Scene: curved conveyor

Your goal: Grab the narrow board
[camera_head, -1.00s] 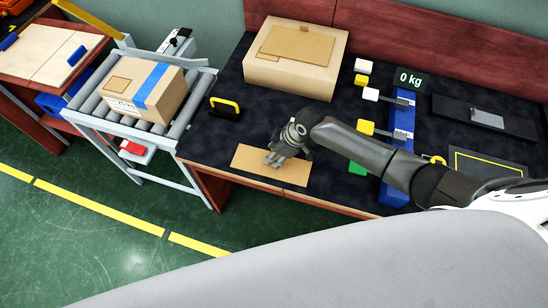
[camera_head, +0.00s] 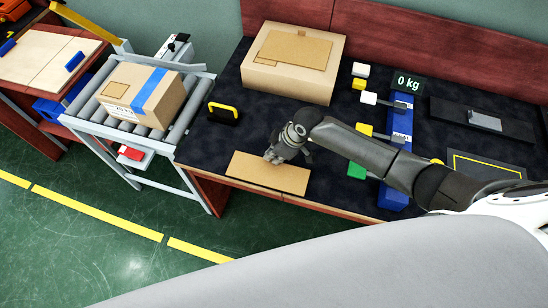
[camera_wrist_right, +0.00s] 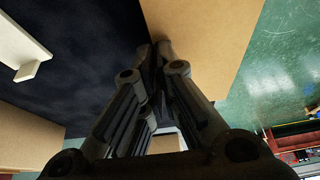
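The narrow board (camera_head: 268,176) is a thin tan strip lying flat at the front edge of the dark table in the head view. It fills the upper middle of the right wrist view (camera_wrist_right: 205,45). My left gripper is not in view.
A large carton (camera_head: 294,60) stands behind the board. A black-and-yellow handle (camera_head: 224,112) is to the left. A taped box (camera_head: 142,92) rests on the roller conveyor (camera_head: 110,122). Coloured blocks and a blue scale part (camera_head: 398,150) lie right, near my arm.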

